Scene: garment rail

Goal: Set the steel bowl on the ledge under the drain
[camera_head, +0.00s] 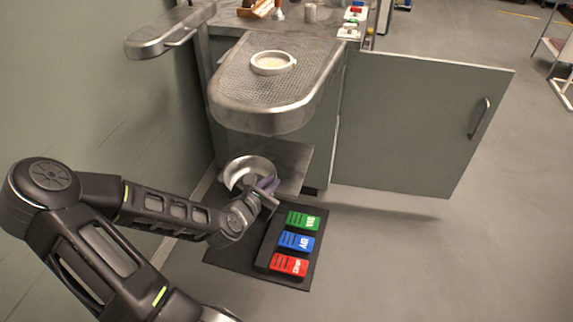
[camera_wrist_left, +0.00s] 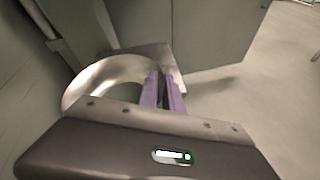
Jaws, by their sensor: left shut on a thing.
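The steel bowl (camera_head: 242,166) is shiny and round, low under the grated drain tray (camera_head: 262,95). My left gripper (camera_head: 268,186) is shut on the bowl's near right rim; the bowl also shows in the left wrist view (camera_wrist_left: 88,78), left of the purple fingers (camera_wrist_left: 163,90). The flat grey ledge (camera_head: 290,160) sticks out under the drain. The bowl overlaps the left part of the ledge in the picture; I cannot tell whether it touches it. The ledge also shows behind the bowl in the left wrist view (camera_wrist_left: 155,54). My right gripper is out of view.
A pale ring-shaped dish (camera_head: 273,63) sits on the drain grating. A grey cabinet door (camera_head: 420,125) stands open on the right. A dark floor mat (camera_head: 232,258) bears green (camera_head: 303,220), blue (camera_head: 296,242) and red (camera_head: 289,264) pedals. Floor at right is clear.

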